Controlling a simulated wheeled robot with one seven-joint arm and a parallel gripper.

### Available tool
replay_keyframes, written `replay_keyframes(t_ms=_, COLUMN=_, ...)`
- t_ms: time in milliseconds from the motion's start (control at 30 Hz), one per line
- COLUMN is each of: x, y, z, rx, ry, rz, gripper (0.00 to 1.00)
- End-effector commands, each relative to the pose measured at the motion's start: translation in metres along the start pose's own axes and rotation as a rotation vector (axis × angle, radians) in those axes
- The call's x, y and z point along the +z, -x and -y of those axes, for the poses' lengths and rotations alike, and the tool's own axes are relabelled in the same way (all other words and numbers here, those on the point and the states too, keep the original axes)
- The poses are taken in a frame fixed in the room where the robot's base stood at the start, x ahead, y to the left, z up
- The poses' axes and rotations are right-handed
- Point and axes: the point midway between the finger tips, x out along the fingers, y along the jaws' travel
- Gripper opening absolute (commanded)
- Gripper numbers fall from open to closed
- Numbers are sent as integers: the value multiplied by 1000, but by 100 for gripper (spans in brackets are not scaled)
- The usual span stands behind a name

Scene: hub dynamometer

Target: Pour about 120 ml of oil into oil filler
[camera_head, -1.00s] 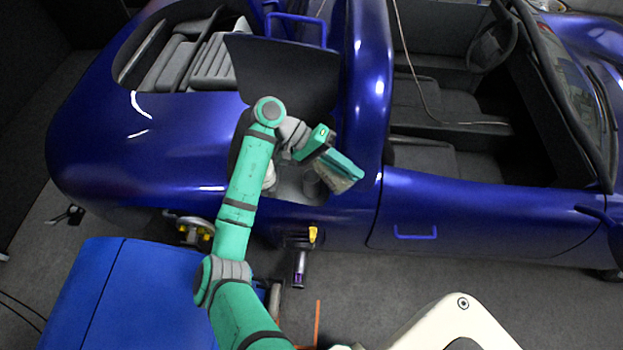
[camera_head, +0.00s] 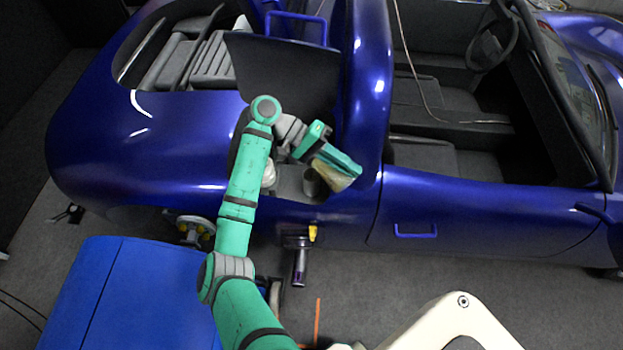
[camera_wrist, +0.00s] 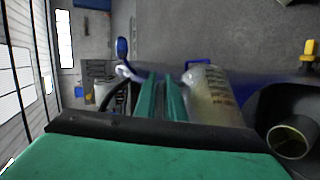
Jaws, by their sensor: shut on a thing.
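My gripper (camera_head: 338,163) is over the open bay in the side of the blue car. It is shut on a translucent oil container (camera_head: 331,177) with a yellowish tint. In the wrist view my green fingers (camera_wrist: 163,88) show beside the container (camera_wrist: 212,96), which carries dark scale marks and looks tilted. The oil filler (camera_wrist: 291,139) is a round, open, metallic neck at the lower right of the wrist view, apart from the container there. In the head view the filler (camera_head: 311,182) is just left of the container. The oil level and any stream are too small to tell.
A raised dark cover (camera_head: 285,70) stands behind the bay. The blue car body (camera_head: 470,215) borders the bay on the right. A white rounded part (camera_head: 269,174) sits left of the filler. A blue cabinet (camera_head: 130,290) is at the lower left.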

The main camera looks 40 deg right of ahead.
Motion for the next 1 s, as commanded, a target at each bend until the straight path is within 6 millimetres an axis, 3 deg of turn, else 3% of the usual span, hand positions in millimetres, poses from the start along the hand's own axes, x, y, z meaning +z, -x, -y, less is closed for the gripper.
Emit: replay_keyframes(t_ms=1000, x=-3, y=6, z=2, rx=77, ry=32, rz=16, gripper=0)
